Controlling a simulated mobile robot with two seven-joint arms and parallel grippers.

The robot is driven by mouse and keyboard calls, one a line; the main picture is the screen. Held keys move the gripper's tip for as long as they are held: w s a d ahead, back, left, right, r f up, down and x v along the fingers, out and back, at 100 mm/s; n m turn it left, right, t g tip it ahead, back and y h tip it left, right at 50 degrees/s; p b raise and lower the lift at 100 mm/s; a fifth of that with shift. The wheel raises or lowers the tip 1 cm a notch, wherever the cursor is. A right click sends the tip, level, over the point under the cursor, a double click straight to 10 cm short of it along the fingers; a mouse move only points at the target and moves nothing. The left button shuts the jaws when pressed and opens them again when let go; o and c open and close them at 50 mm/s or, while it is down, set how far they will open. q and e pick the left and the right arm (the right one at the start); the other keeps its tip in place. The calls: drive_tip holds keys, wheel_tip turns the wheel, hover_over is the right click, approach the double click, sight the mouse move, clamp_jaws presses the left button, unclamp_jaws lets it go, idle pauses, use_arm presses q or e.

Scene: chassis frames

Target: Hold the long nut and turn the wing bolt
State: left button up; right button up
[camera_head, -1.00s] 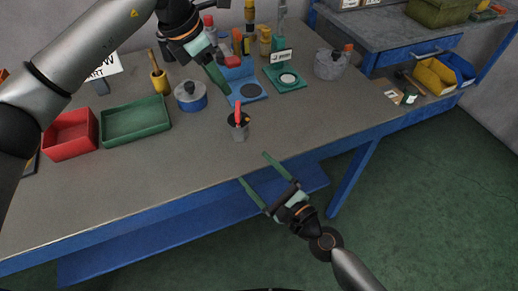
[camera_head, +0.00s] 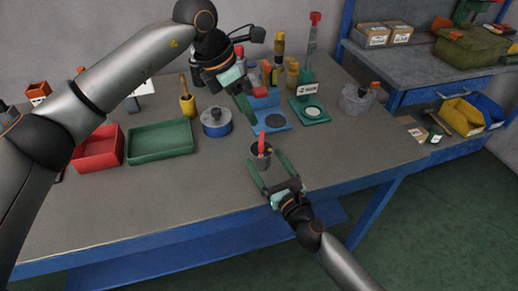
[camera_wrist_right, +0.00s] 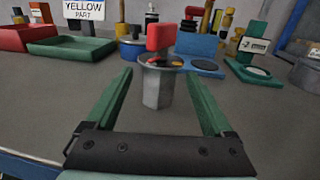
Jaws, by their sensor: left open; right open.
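The long nut (camera_head: 261,161), a grey hexagonal post, stands upright on the workbench near its front edge. The wing bolt (camera_head: 262,141) with its red wing sits upright in its top. In the right wrist view the nut (camera_wrist_right: 157,88) and the red wing (camera_wrist_right: 161,37) show ahead, centred between my fingers. My right gripper (camera_head: 266,159) is open, its two green fingers at either side of the nut, with gaps on both sides. My left gripper (camera_head: 252,108) is open above the bench, behind the nut and higher. One of its fingers is mostly hidden.
A blue pot (camera_head: 216,123), a blue plate (camera_head: 282,123) and a green stand (camera_head: 313,115) are behind the nut. A green tray (camera_head: 160,154) and a red tray (camera_head: 97,166) lie to the left. A grey lidded pot (camera_head: 357,99) is at the right. The bench front is clear.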

drive_tip(key=shift+x, duration=2.95)
clamp_jaws()
